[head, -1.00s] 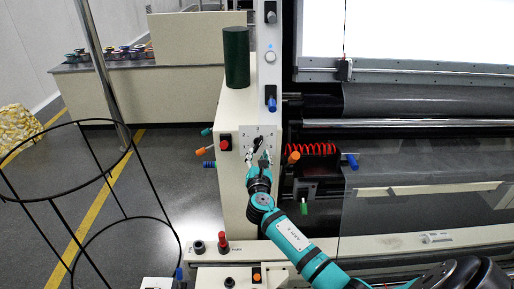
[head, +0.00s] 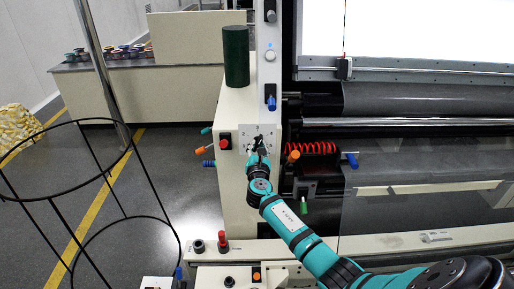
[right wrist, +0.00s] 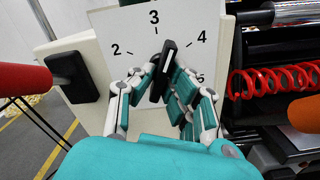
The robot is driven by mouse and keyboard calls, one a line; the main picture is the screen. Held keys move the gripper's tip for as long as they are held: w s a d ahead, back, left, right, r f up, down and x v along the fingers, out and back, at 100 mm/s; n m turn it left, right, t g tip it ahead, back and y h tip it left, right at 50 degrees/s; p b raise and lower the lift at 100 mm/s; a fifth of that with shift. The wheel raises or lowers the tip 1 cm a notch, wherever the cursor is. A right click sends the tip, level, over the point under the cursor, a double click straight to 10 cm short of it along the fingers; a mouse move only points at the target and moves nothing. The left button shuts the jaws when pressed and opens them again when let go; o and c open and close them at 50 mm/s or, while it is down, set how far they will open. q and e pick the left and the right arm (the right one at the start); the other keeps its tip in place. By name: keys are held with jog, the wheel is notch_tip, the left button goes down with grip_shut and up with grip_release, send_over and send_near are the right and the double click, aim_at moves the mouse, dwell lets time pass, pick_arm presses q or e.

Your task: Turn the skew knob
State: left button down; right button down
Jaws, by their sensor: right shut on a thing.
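The skew knob (right wrist: 169,48) is a black bar with a white line, on a white dial plate (right wrist: 112,22) numbered 2 to 5 as far as I see. In the right wrist view its upper end leans a little right of the 3, between 3 and 4. My right gripper (right wrist: 160,84) is shut on the knob, teal and white fingers on both sides hiding its lower part. In the head view the right gripper (head: 258,153) covers most of the knob on the cream cabinet (head: 235,195). My left gripper is not in view.
A red button (head: 224,144) and orange and blue handles stick out left of the dial. Right of it are an orange knob (head: 293,156), a red coil (head: 311,148) and dark rollers. A dark green cylinder (head: 236,56) stands on the cabinet.

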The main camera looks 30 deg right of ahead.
jog(key=shift+f, duration=0.1)
jog(key=shift+m+b, duration=0.75)
jog(key=shift+m, duration=0.15)
jog(key=m+b, duration=0.2)
jog(key=m, duration=0.1)
jog(key=shift+a+m, duration=0.1)
jog(key=shift+m, duration=0.2)
jog(key=shift+m+b, duration=0.5)
jog(key=shift+m, duration=0.2)
jog(key=c, duration=1.4)
grip_release()
jog(key=shift+r, duration=0.2)
